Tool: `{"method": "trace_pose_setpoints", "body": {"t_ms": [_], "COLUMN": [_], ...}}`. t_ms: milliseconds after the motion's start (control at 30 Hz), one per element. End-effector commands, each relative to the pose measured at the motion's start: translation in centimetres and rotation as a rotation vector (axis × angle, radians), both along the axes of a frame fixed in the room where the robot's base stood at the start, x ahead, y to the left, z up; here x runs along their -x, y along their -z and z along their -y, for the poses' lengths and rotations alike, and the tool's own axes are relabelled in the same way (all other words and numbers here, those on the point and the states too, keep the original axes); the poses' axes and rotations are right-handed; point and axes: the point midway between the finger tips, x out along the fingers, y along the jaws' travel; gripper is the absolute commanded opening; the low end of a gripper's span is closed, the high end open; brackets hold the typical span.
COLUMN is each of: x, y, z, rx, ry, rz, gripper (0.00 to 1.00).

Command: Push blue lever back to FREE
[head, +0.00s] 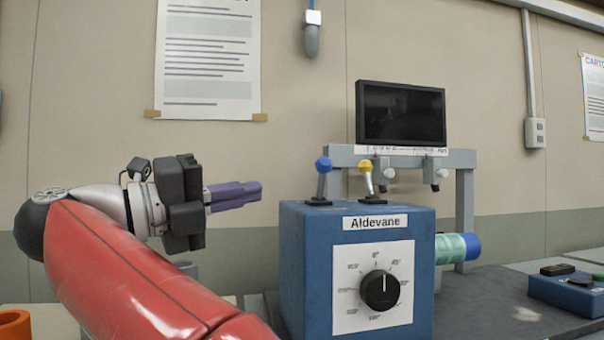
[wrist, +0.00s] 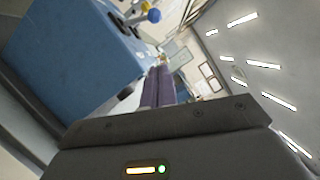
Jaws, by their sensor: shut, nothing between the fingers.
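The blue lever (head: 323,177) stands on top of the blue Aldevane box (head: 300,262), at its left side, with a blue ball knob and a slight tilt. The yellow-knobbed lever (head: 367,178) stands just right of it. My gripper (head: 258,192) is shut and empty, its purple fingers pointing right, left of the blue lever and apart from it. In the wrist view, the purple fingers (wrist: 159,85) are together, and the blue box (wrist: 70,55) fills the upper left. A blue knob (wrist: 154,15) shows there above the fingers. No FREE marking is readable.
A black dial (head: 380,290) is on the box's front face. Behind stand a grey frame (head: 464,205) and a dark screen (head: 401,113). A green roll with a blue end (head: 457,248) is at right. A small blue control box (head: 570,292) sits far right.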

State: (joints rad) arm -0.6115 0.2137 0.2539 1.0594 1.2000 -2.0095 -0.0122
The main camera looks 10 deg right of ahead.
Motion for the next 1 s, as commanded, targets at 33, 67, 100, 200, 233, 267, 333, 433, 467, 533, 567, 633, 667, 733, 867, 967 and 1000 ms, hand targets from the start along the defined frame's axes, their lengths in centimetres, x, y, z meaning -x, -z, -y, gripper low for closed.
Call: {"method": "trace_pose_setpoints", "body": {"t_ms": [33,67,100,200,233,267,333,433,467,533,567,633,667,733,867,967,1000], "x": [0.0,0.0,0.0,-0.1,-0.2,-0.3,-0.5,-1.0,-1.2,-1.7,-1.9,-2.4,-2.6,-3.0,-4.8,-5.8,-6.0], "y": [0.0,0.0,0.0,-0.2,-0.2,-0.3,-0.4,-0.6,-0.7,-0.9,-1.0,-1.2,-1.3,-1.5,-2.4,-2.8,-2.9], "z": [0.0,0.0,0.1,0.5,0.7,0.9,1.7,3.3,4.0,5.4,6.0,7.5,8.0,9.4,10.3,10.7,10.8], "rx": [0.001,0.001,0.001,0.001,0.001,0.001,0.001,0.003,0.003,0.003,0.001,0.002,0.002,0.003,0.002,0.002,0.002], "ry": [0.000,0.000,-0.001,0.002,0.002,0.003,0.004,0.006,0.006,0.005,0.005,0.005,0.004,0.005,0.001,0.001,0.000], "rz": [0.000,0.000,0.000,0.001,0.001,0.001,0.001,0.002,0.002,0.003,0.003,0.003,0.001,0.002,0.000,0.001,0.001], "gripper": [0.00,0.00,0.00,0.00,0.00,0.00,0.00,0.00,0.00,0.00,0.00,0.00,0.00,0.00,0.00,0.00,0.00]}}
